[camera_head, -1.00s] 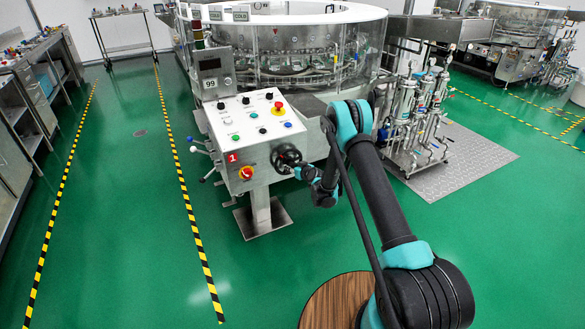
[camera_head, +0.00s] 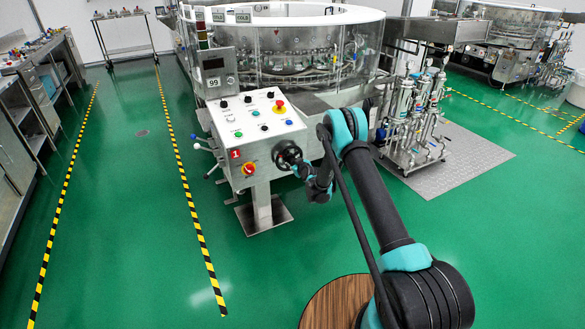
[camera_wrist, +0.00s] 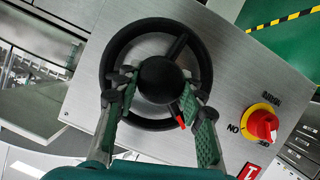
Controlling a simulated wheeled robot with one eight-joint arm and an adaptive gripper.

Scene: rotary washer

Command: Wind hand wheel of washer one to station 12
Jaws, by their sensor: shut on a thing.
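The black hand wheel (camera_head: 287,153) sits on the front face of the grey control box marked with a red 1. The wrist view shows its round rim and spokes (camera_wrist: 180,46) and a round black hub or knob (camera_wrist: 162,78) in front. My gripper (camera_wrist: 162,100) has one green-padded finger on each side of this knob and is shut on the hand wheel. A small red pointer (camera_wrist: 182,117) shows below the knob, by the right finger. In the head view my gripper (camera_head: 300,168) is small at the wheel.
A red-and-yellow rotary switch (camera_wrist: 262,124) lies right of the wheel in the wrist view. The box top (camera_head: 255,118) carries several buttons. The round washer (camera_head: 290,55) stands behind, and a pump skid (camera_head: 412,120) to the right. Green floor left of the box is clear.

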